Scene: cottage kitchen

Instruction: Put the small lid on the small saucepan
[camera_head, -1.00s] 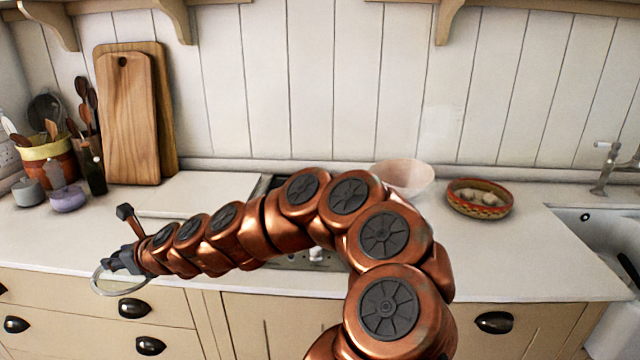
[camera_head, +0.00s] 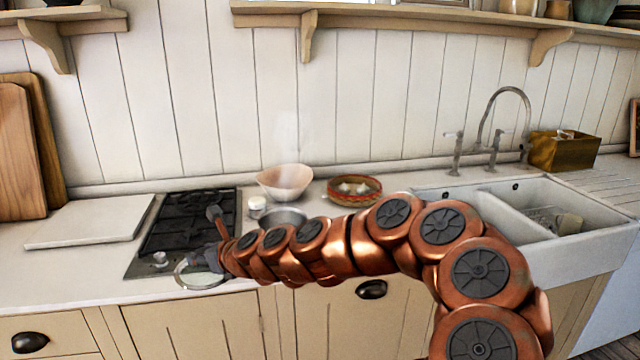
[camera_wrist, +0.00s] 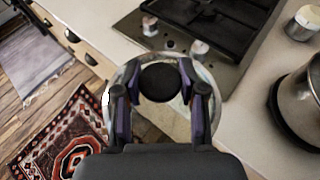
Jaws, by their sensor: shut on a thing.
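The small lid (camera_head: 200,279) is a clear glass disc with a metal rim and a dark knob. My gripper (camera_wrist: 160,82) is shut on it, with a finger on each side of the knob (camera_wrist: 160,83). The lid is held out at the counter's front edge, before the hob. A steel saucepan (camera_head: 284,215) stands on the counter right of the hob, partly hidden behind my arm. It also shows at the right edge of the wrist view (camera_wrist: 301,108), cut off by the frame. The lid is apart from it, to its left.
The black gas hob (camera_head: 190,222) lies behind my gripper. A small jar (camera_head: 257,208) and a pink bowl (camera_head: 285,181) stand by the saucepan. A patterned bowl (camera_head: 355,189) is further right, before the sink (camera_head: 560,235). A pale board (camera_head: 90,222) lies left of the hob.

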